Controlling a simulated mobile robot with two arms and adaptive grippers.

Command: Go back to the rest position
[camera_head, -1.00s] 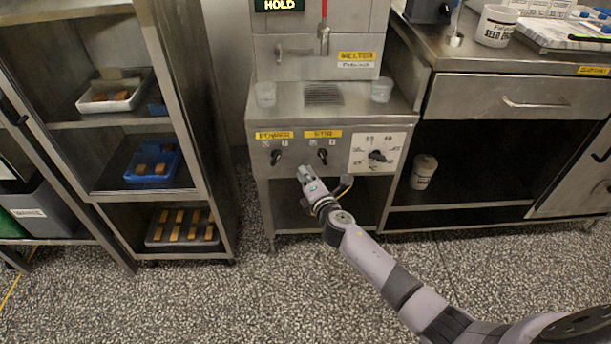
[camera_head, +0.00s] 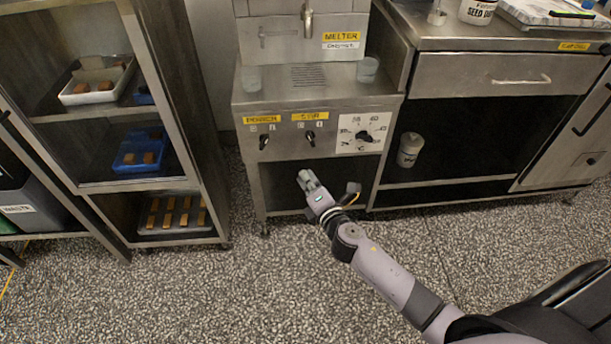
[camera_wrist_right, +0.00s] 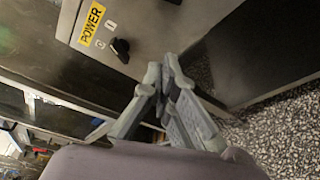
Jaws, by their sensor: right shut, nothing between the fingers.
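My right gripper (camera_head: 306,180) is shut and empty, in front of the melter (camera_head: 318,100) and below its panel knobs. It touches nothing that I can see. In the right wrist view its fingers (camera_wrist_right: 163,80) meet at the tips, with the POWER knob (camera_wrist_right: 120,46) beyond them to the upper left. In the head view the POWER knob (camera_head: 264,141), the STIR knob (camera_head: 310,138) and the dial (camera_head: 364,135) sit on the front panel. My left gripper is in no view.
A rack (camera_head: 165,100) with trays of brown bars stands at the left. A steel counter (camera_head: 480,85) with a drawer stands at the right, a white tub (camera_head: 410,149) on its lower shelf. The speckled floor (camera_head: 250,300) in front is clear.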

